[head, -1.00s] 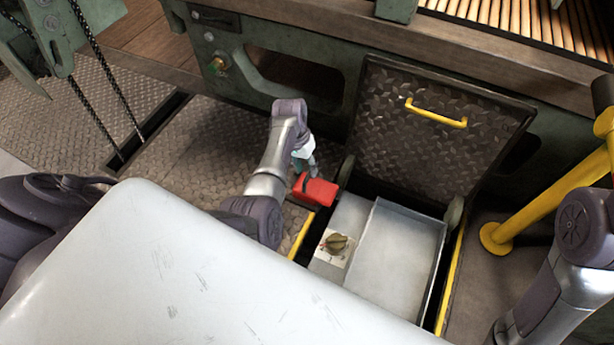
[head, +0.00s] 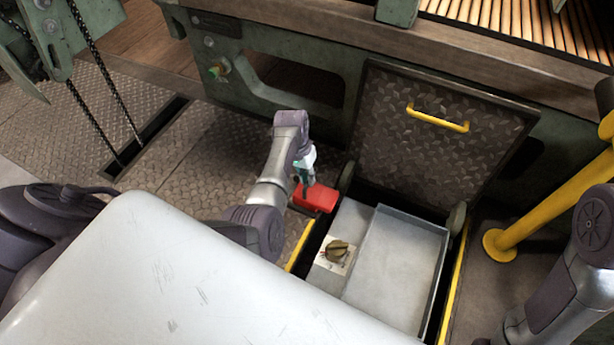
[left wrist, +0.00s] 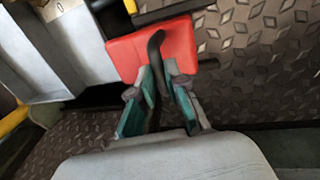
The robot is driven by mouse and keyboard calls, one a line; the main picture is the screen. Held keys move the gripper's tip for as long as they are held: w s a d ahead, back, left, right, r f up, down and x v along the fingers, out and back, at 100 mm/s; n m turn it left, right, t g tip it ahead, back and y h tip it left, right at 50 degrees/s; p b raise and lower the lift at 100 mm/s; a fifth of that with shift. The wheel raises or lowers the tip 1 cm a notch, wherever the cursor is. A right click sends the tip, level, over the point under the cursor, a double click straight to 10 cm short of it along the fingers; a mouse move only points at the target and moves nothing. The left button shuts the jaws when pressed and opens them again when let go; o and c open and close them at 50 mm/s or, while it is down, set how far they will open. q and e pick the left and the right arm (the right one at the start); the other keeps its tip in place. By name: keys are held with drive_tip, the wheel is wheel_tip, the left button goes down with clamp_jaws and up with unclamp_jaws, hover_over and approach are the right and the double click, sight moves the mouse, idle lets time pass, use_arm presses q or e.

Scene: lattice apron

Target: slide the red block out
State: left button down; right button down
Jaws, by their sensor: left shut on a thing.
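The red block (head: 320,199) lies at the upper left edge of the open floor compartment, beside the raised hatch. In the left wrist view the red block (left wrist: 126,57) carries a black curved handle (left wrist: 156,46). My left gripper (head: 305,184) reaches down onto the block from above. In the left wrist view my left gripper (left wrist: 160,78) has its teal-padded fingers on either side of the handle and is shut on it. The block's underside is hidden. My right gripper is out of view; only part of that arm shows at the right.
The compartment holds a grey metal tray (head: 398,262) and a brass knob (head: 337,250) on a pale plate. The patterned hatch (head: 432,140) with a yellow handle (head: 437,118) stands open behind. A yellow rail (head: 550,212) stands at the right. Patterned floor left of the block is clear.

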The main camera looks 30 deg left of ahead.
use_arm(q)
drive_tip(key=shift+a, duration=0.1)
drive_tip(key=a+p, duration=0.1)
drive_tip(key=a, duration=0.3)
drive_tip(key=shift+s+p, duration=0.1)
drive_tip(key=shift+p, duration=0.2)
drive_tip(key=c, duration=1.2)
unclamp_jaws()
drive_tip(key=shift+a, duration=0.1)
drive_tip(key=r, duration=0.4)
drive_tip(key=a+r, duration=0.1)
drive_tip(key=r, duration=0.3)
drive_tip(key=a+r, duration=0.1)
drive_tip(key=r, duration=0.2)
drive_tip(key=shift+s+a+r, duration=0.1)
drive_tip(key=shift+r, duration=0.3)
